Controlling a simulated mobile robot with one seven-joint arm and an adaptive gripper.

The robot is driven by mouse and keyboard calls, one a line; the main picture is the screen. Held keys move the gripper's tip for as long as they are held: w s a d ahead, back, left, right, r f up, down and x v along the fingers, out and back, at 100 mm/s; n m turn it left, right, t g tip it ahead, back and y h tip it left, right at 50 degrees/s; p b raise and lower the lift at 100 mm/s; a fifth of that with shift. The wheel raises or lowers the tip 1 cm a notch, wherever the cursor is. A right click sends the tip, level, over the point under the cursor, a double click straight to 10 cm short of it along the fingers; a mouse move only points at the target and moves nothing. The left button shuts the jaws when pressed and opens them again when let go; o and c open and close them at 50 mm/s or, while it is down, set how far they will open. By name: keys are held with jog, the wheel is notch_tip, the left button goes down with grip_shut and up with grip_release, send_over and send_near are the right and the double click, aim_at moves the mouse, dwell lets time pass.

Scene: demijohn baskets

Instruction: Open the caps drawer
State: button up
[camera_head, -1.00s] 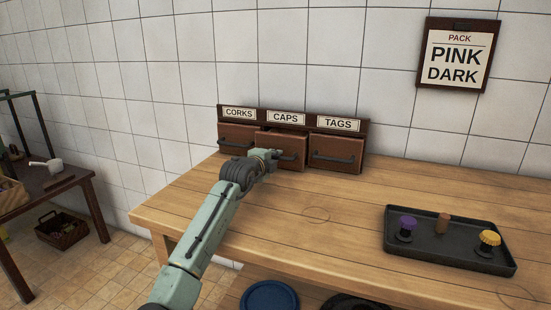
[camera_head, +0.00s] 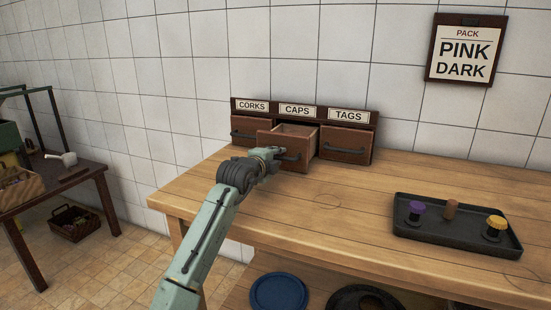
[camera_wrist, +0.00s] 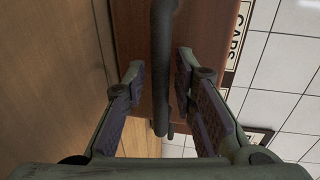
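The brown caps drawer (camera_head: 302,146) stands partly pulled out of the small cabinet under the CAPS label (camera_head: 297,111). Its open top shows a pale inside, and I see nothing in the part that shows. My gripper (camera_head: 279,154) is at the drawer's dark handle. In the wrist view the handle (camera_wrist: 163,60) runs between the two fingers of my gripper (camera_wrist: 160,65). The fingers are spread, with a visible gap at the left finger and a narrow one at the right. My wrist hides the left part of the drawer front in the head view.
The corks drawer (camera_head: 244,130) and tags drawer (camera_head: 346,146) are shut on either side. A black tray (camera_head: 455,240) with purple, brown and yellow stoppers lies on the wooden bench (camera_head: 350,195) at right. The bench between is clear. A sign (camera_head: 466,52) reads PACK PINK DARK.

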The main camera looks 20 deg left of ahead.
jog(key=shift+o, duration=0.4)
jog(key=shift+s+a, duration=0.1)
jog(key=shift+s, duration=0.1)
jog(key=s, duration=0.3)
jog(key=s+r, duration=0.1)
jog(key=s, duration=0.3)
jog(key=s+r, duration=0.1)
jog(key=s, duration=0.3)
jog(key=shift+s+a+r, duration=0.15)
jog(key=shift+s+r, duration=0.05)
jog(key=shift+s, duration=0.05)
